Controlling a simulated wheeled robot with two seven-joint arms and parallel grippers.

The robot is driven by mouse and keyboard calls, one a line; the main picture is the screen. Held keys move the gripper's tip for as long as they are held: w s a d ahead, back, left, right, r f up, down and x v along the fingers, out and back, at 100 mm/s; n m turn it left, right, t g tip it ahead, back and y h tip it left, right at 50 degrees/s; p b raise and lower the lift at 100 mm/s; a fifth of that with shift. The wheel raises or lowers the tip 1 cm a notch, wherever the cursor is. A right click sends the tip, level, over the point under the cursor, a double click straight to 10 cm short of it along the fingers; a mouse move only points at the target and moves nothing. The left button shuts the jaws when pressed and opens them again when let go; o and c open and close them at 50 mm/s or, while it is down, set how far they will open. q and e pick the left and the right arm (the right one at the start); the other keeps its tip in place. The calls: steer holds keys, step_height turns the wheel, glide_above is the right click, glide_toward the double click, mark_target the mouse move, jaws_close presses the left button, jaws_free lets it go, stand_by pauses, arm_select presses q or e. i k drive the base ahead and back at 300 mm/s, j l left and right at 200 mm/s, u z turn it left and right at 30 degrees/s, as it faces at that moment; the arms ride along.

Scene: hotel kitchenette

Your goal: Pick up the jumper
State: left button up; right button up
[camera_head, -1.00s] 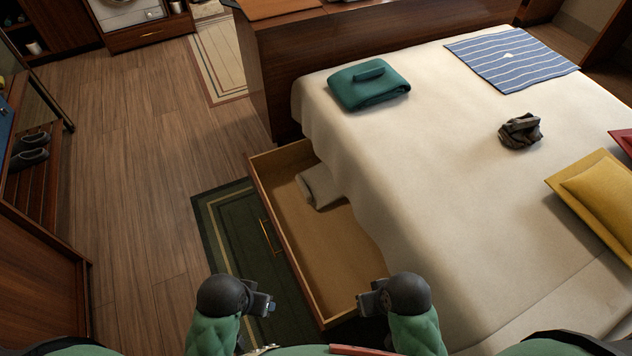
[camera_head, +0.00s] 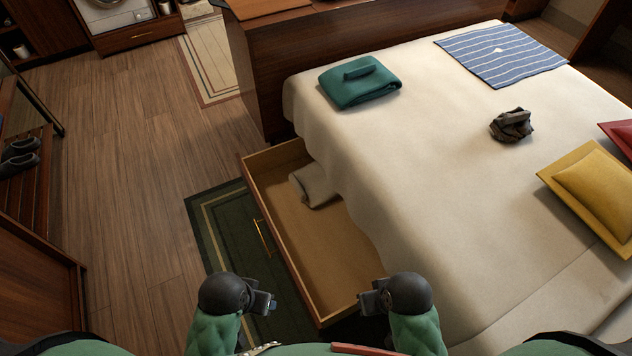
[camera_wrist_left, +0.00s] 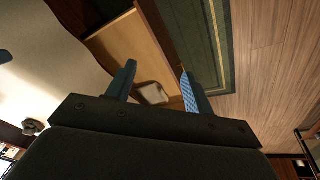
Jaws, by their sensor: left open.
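A folded teal garment (camera_head: 360,88), which looks like the jumper, lies on the far left corner of the bed (camera_head: 420,150), with a small rolled part on top. My left gripper (camera_head: 268,302) is at the bottom of the head view, left of the open drawer's front corner and well short of the garment. In the left wrist view its two fingers (camera_wrist_left: 158,80) stand apart with nothing between them. My right gripper (camera_head: 366,302) is by the drawer's near end, far from the garment; its jaws are too small to read.
An open drawer (camera_head: 283,255) juts from the bed's side, with a rolled light cloth (camera_head: 312,188) inside. A crumpled dark cloth (camera_head: 511,126), a blue striped cloth (camera_head: 500,55) and a yellow cushion (camera_head: 594,190) lie on the bed. Wooden floor (camera_head: 120,180) is clear at left.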

mark_target(310, 180)
steer(key=i+j+z, duration=0.1)
steer(key=j+z, duration=0.3)
steer(key=j, duration=0.6)
steer(key=i+j+z, duration=0.4)
steer(key=j, duration=0.25)
steer(key=i+j+z, duration=0.2)
steer(key=j, duration=0.2)
